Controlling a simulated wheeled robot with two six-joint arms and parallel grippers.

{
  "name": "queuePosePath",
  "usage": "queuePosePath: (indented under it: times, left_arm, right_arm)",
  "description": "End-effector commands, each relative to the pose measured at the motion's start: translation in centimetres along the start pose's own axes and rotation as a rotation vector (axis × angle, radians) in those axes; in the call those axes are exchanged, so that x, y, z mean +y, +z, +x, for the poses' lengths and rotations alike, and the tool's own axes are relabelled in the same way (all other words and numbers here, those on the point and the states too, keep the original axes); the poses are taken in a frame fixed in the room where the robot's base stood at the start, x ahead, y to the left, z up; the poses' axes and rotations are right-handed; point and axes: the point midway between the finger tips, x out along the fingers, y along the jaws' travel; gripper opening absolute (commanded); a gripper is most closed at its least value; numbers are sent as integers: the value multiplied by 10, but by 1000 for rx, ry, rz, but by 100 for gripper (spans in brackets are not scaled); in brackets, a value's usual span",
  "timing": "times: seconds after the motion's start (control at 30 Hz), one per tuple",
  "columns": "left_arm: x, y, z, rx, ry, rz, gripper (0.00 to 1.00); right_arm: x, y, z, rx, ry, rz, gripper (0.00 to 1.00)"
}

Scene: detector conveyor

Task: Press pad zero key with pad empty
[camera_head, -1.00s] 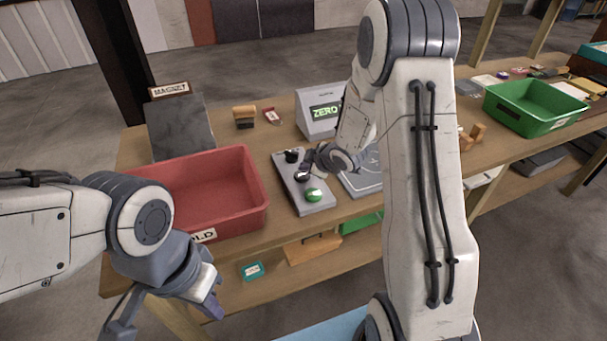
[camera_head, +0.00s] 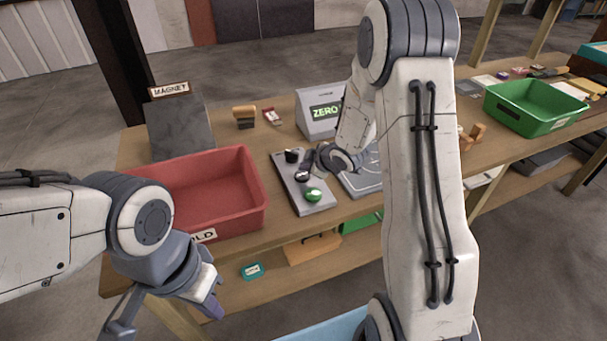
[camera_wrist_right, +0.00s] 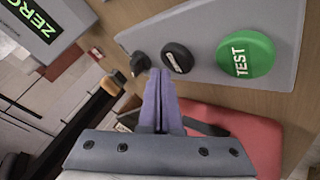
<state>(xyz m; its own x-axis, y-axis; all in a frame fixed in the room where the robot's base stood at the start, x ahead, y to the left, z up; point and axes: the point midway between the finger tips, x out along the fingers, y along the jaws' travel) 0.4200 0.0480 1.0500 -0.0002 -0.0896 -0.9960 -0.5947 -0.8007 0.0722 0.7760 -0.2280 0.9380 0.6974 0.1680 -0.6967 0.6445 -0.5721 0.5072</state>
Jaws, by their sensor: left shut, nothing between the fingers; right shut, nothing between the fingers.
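The grey key panel (camera_head: 287,178) lies on the bench with a black knob, a black key and a green key. The black key (camera_wrist_right: 178,57) has a small pale label, seen at an angle. The green key (camera_wrist_right: 245,55) reads TEST. My right gripper (camera_wrist_right: 160,72) is shut and empty, its purple tips beside the black key; contact cannot be told. The display (camera_head: 325,112) reads ZERO. The pad (camera_head: 361,182), right of the panel, shows no object on its visible part; my right arm hides some of it. My left gripper (camera_head: 213,305) is shut and empty, low in front of the bench.
A red bin (camera_head: 255,215) stands left of the panel. A grey block with a MAGNET sign (camera_head: 170,90) stands behind it. A green bin (camera_head: 533,122) is at the right. Small items (camera_head: 244,114) lie behind the panel.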

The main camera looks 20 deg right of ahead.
Motion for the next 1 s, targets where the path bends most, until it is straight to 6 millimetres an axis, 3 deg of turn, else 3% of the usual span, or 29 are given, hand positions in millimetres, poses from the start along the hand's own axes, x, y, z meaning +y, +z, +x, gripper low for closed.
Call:
queuePosePath:
  times: [1.0]
  left_arm:
    - [-1,1,11,0,0,0,0]
  right_arm:
    - [-6,6,9,0,0,0,0]
